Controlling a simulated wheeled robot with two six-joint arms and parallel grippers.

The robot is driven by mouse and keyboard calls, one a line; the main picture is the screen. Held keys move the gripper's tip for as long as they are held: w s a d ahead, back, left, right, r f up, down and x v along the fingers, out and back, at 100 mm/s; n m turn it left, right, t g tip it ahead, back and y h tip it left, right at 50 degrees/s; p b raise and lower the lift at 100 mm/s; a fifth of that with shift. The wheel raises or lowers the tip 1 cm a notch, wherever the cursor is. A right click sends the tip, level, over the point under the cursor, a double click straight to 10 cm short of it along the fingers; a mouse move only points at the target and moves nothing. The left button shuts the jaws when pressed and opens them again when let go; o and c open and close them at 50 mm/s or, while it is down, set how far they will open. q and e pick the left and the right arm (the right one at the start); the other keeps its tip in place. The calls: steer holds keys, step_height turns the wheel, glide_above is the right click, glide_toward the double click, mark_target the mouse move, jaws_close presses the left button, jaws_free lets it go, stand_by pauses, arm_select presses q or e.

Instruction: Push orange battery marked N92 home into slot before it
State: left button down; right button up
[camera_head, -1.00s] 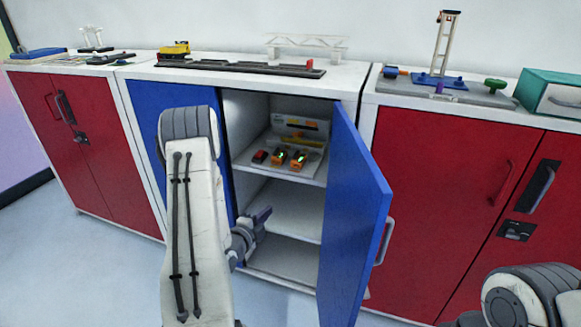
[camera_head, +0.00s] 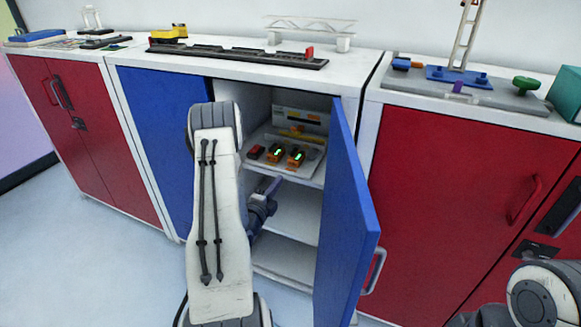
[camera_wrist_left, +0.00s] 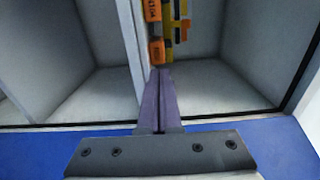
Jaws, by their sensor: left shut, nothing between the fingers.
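Two orange batteries with green lights, a left one (camera_head: 277,154) and a right one (camera_head: 296,158), sit on the upper shelf of the open blue cabinet. The mark N92 is too small to read on either. A charger-like unit (camera_head: 301,117) with an orange strip stands behind them. My left gripper (camera_head: 273,184) is shut and empty, in front of and below the batteries. In the left wrist view its closed fingers (camera_wrist_left: 160,73) point at an orange block (camera_wrist_left: 156,50) near the shelf edge; contact cannot be told. Another orange block (camera_wrist_left: 153,10) carries unreadable dark lettering. My right gripper is out of view.
A red block (camera_head: 256,152) lies left of the batteries. The blue cabinet door (camera_head: 350,220) stands open on the right, close to my left arm's work space. The lower shelf (camera_head: 296,215) is bare. Red cabinets (camera_head: 455,190) flank on the right.

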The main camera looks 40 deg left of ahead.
mark_target(293, 163)
arm_select(q)
steer(key=x, duration=0.8)
steer(key=shift+w, duration=0.25)
steer(key=shift+w+a+f, duration=0.1)
steer(key=shift+w+f, duration=0.05)
steer(key=shift+w, duration=0.2)
steer(key=b+x, duration=0.3)
steer(key=x, duration=0.1)
steer(key=shift+w+a, duration=0.1)
steer(key=shift+w, duration=0.3)
steer(key=shift+w+a, duration=0.1)
steer(key=shift+w, duration=0.2)
steer(key=shift+w+r, duration=0.1)
steer(key=shift+r, duration=0.3)
